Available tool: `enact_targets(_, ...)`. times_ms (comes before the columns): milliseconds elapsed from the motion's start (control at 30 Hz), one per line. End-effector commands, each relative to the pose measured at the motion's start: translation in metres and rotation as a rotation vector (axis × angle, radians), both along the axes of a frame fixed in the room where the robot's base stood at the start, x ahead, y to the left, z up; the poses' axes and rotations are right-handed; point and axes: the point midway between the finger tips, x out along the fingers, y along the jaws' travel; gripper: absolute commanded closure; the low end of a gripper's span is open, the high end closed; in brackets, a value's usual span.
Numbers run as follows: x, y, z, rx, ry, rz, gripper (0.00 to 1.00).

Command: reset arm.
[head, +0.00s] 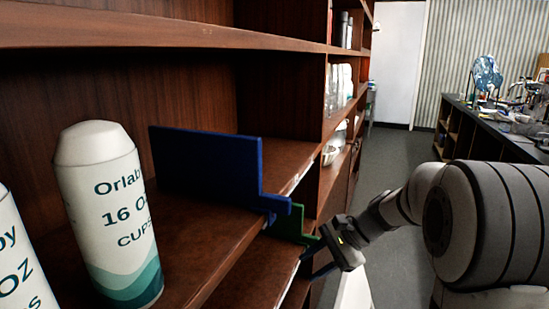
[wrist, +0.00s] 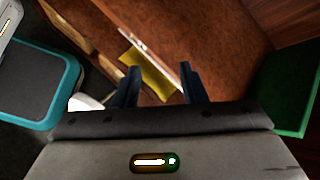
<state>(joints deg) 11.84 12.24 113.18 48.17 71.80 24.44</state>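My gripper (head: 313,262) is at the front edge of the wooden shelves in the head view, beside a green panel (head: 286,222). In the wrist view my gripper (wrist: 158,78) has its two dark fingers apart, with nothing held between them. Beyond the fingers lie a brown shelf board (wrist: 215,35) and a flat yellow piece (wrist: 148,72). A green panel (wrist: 288,90) stands at the right of the wrist view, apart from the fingers.
A blue panel (head: 205,165) stands on the shelf above the green one. Large white cups packages, one labelled 16 oz (head: 108,215), stand at the left. A grey floor aisle (head: 393,160) runs between the shelves and a dark counter (head: 490,125) at the right.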

Motion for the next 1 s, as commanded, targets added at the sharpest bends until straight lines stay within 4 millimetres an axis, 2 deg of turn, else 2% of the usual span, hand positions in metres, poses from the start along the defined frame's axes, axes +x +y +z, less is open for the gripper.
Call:
enact_targets(33, -0.022, 0.003, 0.017, -0.070, -0.046, 0.062, 0.62)
enact_targets(200, -0.088, -0.005, 0.037, -0.320, -0.203, 0.298, 0.62)
enact_targets(400, -0.153, -0.028, 0.055, -0.595, -0.391, 0.590, 0.62)
enact_targets(500, -0.175, -0.039, 0.062, -0.707, -0.469, 0.719, 0.62)
enact_targets(700, -0.197, -0.054, 0.066, -0.837, -0.558, 0.877, 0.62)
enact_targets(1000, -0.200, -0.056, 0.065, -0.860, -0.571, 0.905, 0.62)
